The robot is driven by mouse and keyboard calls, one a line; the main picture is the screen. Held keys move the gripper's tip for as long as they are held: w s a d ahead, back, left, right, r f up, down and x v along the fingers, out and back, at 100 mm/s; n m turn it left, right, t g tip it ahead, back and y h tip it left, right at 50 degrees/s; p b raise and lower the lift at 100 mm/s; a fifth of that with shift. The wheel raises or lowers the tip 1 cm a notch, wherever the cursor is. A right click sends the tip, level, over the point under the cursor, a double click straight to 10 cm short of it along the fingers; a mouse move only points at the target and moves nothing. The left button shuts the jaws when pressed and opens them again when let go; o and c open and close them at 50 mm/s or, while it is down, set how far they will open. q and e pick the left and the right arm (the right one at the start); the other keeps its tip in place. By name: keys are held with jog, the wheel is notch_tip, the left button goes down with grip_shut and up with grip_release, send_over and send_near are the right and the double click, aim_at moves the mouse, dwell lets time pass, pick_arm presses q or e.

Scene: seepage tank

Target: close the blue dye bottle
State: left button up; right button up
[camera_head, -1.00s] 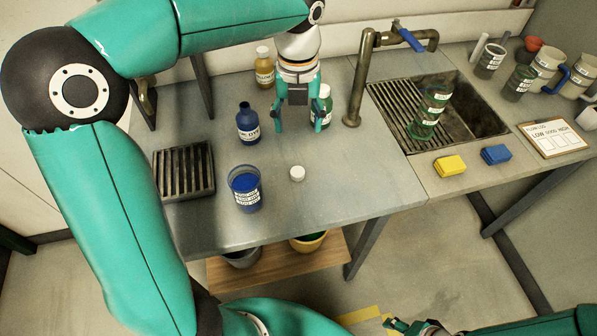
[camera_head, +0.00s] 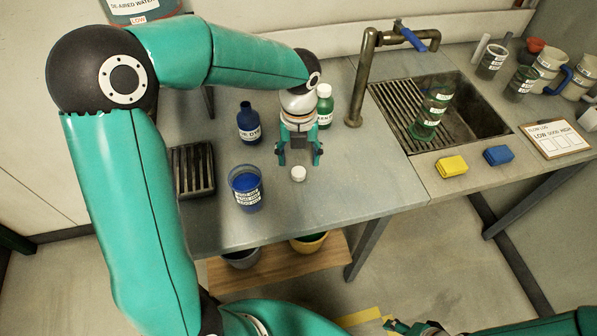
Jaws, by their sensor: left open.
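The blue dye bottle (camera_head: 248,127) stands upright on the bench, its dark neck showing no cap. A small white cap (camera_head: 298,173) lies on the bench to the right and in front of the bottle. My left gripper (camera_head: 299,162) points down with its fingers apart, just behind and above the cap, empty. It is to the right of the bottle. Part of my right gripper (camera_head: 402,327) shows at the bottom edge; its fingers are not clear.
A beaker of blue liquid (camera_head: 246,190) stands in front of the bottle. A green bottle with a white cap (camera_head: 325,107) stands behind my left gripper. A slotted black rack (camera_head: 190,170) is at left. The tap (camera_head: 358,85) and sink (camera_head: 470,115) are right.

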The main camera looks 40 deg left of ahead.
aim_at(299, 172)
pick_arm(q)
jog(key=shift+f, duration=2.65)
jog(key=c, duration=0.8)
